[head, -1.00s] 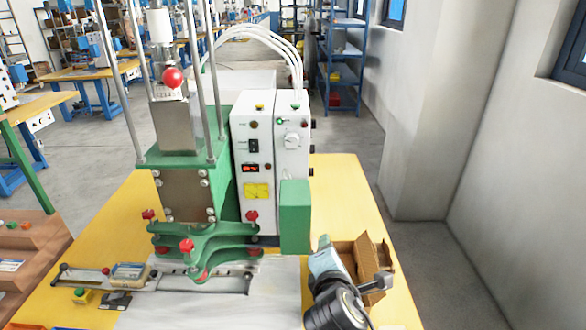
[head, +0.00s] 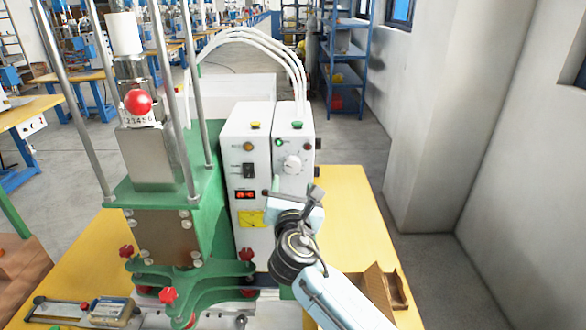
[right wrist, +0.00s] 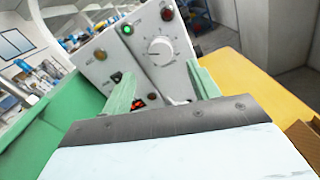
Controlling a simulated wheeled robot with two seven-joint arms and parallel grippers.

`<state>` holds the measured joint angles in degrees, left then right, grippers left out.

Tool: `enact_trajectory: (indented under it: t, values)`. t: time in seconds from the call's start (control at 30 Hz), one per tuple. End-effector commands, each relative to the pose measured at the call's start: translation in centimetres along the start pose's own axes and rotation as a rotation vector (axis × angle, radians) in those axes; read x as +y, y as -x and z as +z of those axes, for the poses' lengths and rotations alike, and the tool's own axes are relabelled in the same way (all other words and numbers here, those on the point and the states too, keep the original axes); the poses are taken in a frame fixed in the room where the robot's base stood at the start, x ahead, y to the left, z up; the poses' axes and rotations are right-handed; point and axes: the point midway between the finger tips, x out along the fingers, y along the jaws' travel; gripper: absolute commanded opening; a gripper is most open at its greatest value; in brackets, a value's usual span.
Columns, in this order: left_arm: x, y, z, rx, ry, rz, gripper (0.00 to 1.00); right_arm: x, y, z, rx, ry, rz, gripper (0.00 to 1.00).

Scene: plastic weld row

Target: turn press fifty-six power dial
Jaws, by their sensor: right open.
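The power dial (head: 292,164) is a round white knob on the upper front of the right-hand white control box (head: 292,140). It also shows in the right wrist view (right wrist: 160,47), with a marked scale around it. My right gripper (head: 293,193) is raised in front of the box, a little below the dial. In the right wrist view its two pale green fingers (right wrist: 162,86) are spread apart with nothing between them, and the dial lies beyond their tips. I see no contact with the dial. My left gripper is out of view.
The green press (head: 165,230) with metal columns stands left of the boxes on a yellow table (head: 345,215). A green lamp (head: 279,142) and coloured buttons sit near the dial. An open cardboard box (head: 385,287) is at the right. White hoses arch above.

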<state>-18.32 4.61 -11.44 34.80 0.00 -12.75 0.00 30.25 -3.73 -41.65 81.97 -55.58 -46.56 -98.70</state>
Motion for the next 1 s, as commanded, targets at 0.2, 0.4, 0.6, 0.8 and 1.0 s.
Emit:
enact_trajectory:
  t: [0.2, 0.4, 0.6, 0.8, 1.0]
  values:
    - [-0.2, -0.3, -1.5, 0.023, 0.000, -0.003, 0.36, 0.0, -3.6, 0.0, -0.001, 0.001, -0.001, 0.60]
    - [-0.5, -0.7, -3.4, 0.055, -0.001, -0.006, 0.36, 0.0, -6.2, 0.0, -0.001, 0.001, 0.000, 0.60]
    - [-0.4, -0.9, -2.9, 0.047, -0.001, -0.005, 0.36, 0.0, -7.6, -0.1, 0.000, -0.002, 0.000, 0.60]
    - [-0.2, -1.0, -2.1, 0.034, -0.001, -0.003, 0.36, 0.0, -8.1, 0.0, 0.000, -0.002, 0.000, 0.60]
    - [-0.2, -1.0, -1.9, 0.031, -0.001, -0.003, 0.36, 0.0, -8.0, 0.0, 0.000, -0.002, 0.000, 0.60]
